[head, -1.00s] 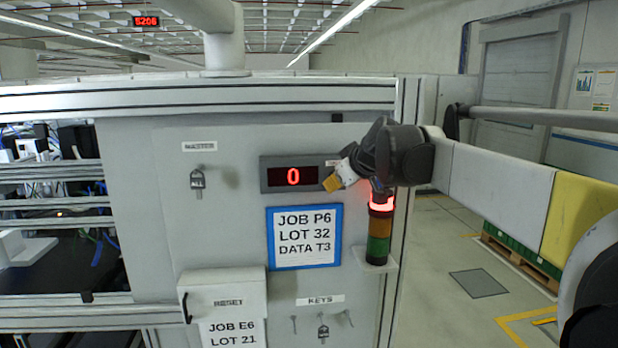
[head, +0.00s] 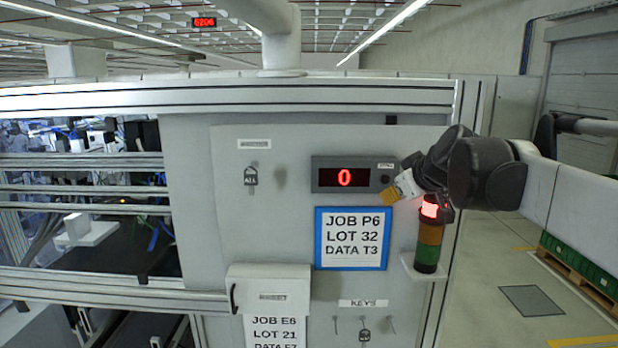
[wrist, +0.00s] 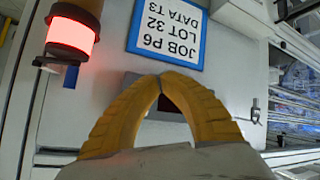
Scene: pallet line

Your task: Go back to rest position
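My gripper (head: 387,197) is at the end of my arm, which reaches in from the right in the head view. It is in front of the grey panel, just right of and a little below the red "0" display (head: 344,177). In the wrist view the two yellow fingers of my gripper (wrist: 160,82) meet at their tips, with nothing between them. The fingers partly hide the dark display behind them. I cannot tell how far the fingertips are from the panel.
A signal tower (head: 429,236) with its red light lit stands close beside my wrist; it also shows in the wrist view (wrist: 72,35).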

